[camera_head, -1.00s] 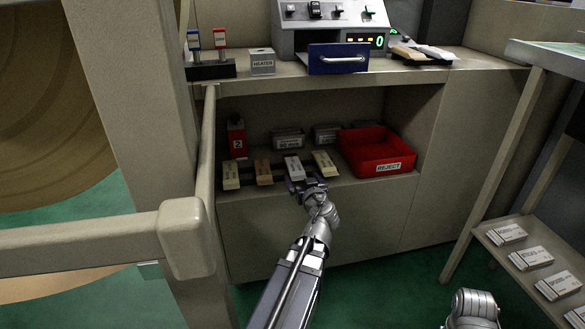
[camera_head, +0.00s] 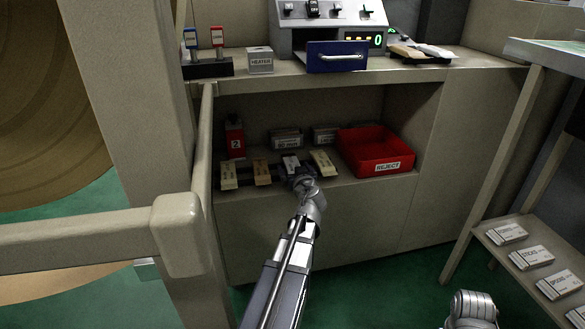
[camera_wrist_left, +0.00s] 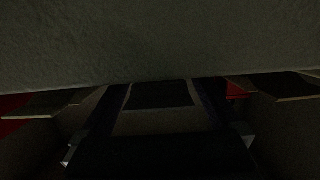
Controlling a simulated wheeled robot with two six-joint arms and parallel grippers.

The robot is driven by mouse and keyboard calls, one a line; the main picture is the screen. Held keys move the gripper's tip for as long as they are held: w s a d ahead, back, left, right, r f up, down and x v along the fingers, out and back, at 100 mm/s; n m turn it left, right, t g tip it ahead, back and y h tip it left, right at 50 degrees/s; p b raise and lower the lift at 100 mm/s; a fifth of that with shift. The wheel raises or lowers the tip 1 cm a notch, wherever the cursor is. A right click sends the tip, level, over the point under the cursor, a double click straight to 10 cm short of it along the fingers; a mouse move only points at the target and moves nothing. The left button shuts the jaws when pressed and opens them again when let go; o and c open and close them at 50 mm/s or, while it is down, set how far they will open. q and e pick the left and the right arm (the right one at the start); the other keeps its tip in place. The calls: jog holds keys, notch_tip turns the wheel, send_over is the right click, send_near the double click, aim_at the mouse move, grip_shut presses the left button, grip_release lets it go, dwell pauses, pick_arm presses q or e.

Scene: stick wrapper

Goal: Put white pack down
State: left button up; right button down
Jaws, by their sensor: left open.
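The white pack (camera_head: 290,162) lies on the shelf of the open cabinet, in a row with tan packs on both sides. My left gripper (camera_head: 299,180) is right at the near end of the white pack and covers part of it. Its jaws are open. In the dark left wrist view, a pack (camera_wrist_left: 160,122) shows between the two dark fingers; contact cannot be made out. Of my right arm only a silver part shows at the bottom right of the head view.
Tan packs (camera_head: 262,171) and (camera_head: 323,162) flank the white one. A red reject bin (camera_head: 394,168) stands to the right, a red bottle (camera_head: 235,138) at the left. The counter (camera_head: 400,76) overhangs the shelf. A beige rail (camera_head: 90,242) is at the left.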

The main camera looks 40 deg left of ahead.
aim_at(294, 166)
pick_arm(q)
jog(key=shift+w+a+f, duration=0.1)
jog(key=shift+w+a, duration=0.1)
jog(key=shift+a, duration=0.05)
jog(key=c, duration=1.5)
notch_tip(294, 166, up, 10)
jog(key=p, duration=1)
